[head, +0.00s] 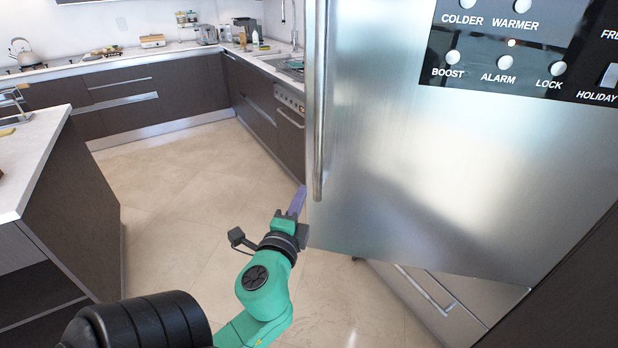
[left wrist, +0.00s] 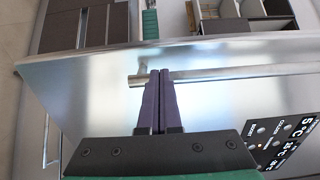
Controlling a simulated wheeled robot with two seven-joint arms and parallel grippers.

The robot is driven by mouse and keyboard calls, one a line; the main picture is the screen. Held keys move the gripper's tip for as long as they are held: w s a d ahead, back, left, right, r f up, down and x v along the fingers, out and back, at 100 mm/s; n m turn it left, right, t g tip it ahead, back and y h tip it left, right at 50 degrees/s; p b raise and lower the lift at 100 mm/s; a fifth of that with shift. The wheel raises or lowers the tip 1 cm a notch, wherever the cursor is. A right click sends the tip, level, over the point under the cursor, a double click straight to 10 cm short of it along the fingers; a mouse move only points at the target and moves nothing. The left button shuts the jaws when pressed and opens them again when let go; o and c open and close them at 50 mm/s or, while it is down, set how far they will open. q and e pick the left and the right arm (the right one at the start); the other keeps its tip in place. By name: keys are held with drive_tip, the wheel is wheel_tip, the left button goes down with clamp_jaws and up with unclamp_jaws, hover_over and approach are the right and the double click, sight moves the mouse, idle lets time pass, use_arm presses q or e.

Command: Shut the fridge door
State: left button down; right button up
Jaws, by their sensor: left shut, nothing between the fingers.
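The fridge door (head: 430,160) is a large brushed-steel panel filling the right of the head view. It stands open, swung out over the lower drawer front. Its vertical bar handle (head: 319,120) runs along the left edge. My left gripper (head: 297,202) is at the handle's lower end, its purple fingers shut and empty. In the left wrist view, the shut fingers (left wrist: 164,74) overlap the handle (left wrist: 230,72) near its end mount, in front of the door (left wrist: 100,85). I cannot tell whether they touch it. My right gripper is not in view.
A steel drawer front (head: 440,295) with a bar handle sits below the door. An island (head: 75,195) with a white top stands at the left. Dark cabinets (head: 120,105) line the back. The tiled floor (head: 180,190) between them is clear.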

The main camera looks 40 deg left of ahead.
sight(312, 167)
use_arm(q)
drive_tip(key=x, duration=0.2)
drive_tip(key=p+x, duration=0.1)
drive_tip(key=x, duration=0.1)
drive_tip(key=p+x, duration=0.1)
drive_tip(key=x, duration=0.2)
drive_tip(key=shift+r, duration=0.3)
drive_tip(key=shift+w+a+f, duration=0.2)
drive_tip(key=shift+w+a, duration=0.05)
drive_tip(key=shift+w, duration=0.2)
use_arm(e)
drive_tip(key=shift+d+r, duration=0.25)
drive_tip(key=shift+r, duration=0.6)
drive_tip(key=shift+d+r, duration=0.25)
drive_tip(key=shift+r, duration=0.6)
use_arm(q)
drive_tip(key=shift+w, duration=0.1)
